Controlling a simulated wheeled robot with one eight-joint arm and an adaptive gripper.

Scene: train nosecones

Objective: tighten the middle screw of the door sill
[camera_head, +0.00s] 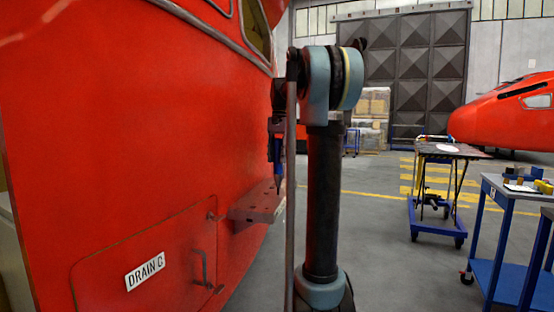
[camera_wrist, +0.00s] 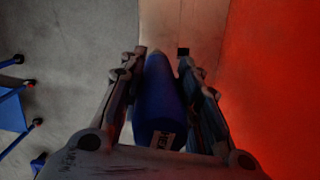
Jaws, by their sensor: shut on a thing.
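The door sill (camera_head: 258,205) is a reddish shelf sticking out from the side of the red nosecone in the head view. It shows in the wrist view as a tan strip (camera_wrist: 205,28) beyond the fingers, with a small black square near a fingertip. My gripper (camera_wrist: 163,58) is shut on a blue tool (camera_wrist: 161,98) with a rounded body and a small label. In the head view the blue tool (camera_head: 275,160) hangs roughly upright above the sill, partly hidden by my arm. Its tip and the middle screw cannot be made out, nor whether they touch.
A blue cart (camera_head: 440,205) and a blue workbench (camera_head: 515,190) stand at the right. Grey floor between them is clear.

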